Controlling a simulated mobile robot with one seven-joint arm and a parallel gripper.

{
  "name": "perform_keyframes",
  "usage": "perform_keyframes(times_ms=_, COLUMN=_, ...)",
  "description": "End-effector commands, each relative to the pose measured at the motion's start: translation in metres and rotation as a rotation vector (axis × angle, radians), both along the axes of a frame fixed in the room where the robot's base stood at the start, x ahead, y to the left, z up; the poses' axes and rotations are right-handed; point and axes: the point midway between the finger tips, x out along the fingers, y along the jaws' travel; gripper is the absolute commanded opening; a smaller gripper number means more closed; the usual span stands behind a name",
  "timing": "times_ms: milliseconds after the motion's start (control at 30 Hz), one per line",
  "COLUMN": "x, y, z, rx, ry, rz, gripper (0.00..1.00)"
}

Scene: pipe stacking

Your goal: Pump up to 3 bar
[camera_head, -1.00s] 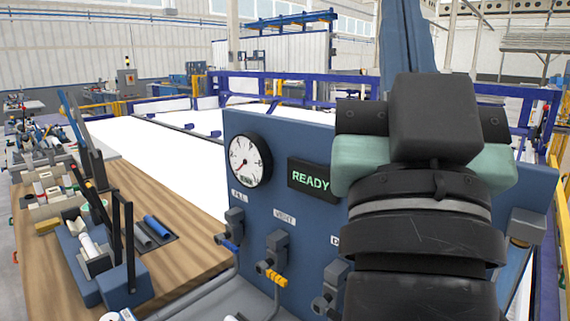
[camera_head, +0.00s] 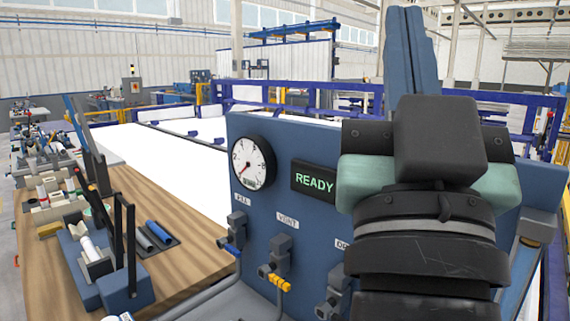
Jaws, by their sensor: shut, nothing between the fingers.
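A blue panel (camera_head: 330,142) carries a round white gauge (camera_head: 252,162). Its red needle points to the lower left, near the low end of the scale. A dark display (camera_head: 314,182) beside it reads READY in green. Below are a FILL valve (camera_head: 237,228) with a blue handle and a VENT valve (camera_head: 277,258) with a yellow handle pointing down right. A third valve (camera_head: 334,292) has a partly hidden label starting "DR".
A wooden bench (camera_head: 195,245) at the left holds clamps, several small parts and upright dark posts. Blue and grey rods (camera_head: 158,231) lie on it. Blue railings (camera_head: 300,97) run behind the panel. My arm hides much of the panel's right side.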

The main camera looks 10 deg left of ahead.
Motion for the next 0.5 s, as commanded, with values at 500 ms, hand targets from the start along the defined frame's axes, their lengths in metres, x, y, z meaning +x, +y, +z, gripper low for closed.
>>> perform_keyframes(times_ms=500, x=0.002, y=-0.001, z=-0.019, rx=0.0, ry=0.001, rz=0.0, gripper=0.0)
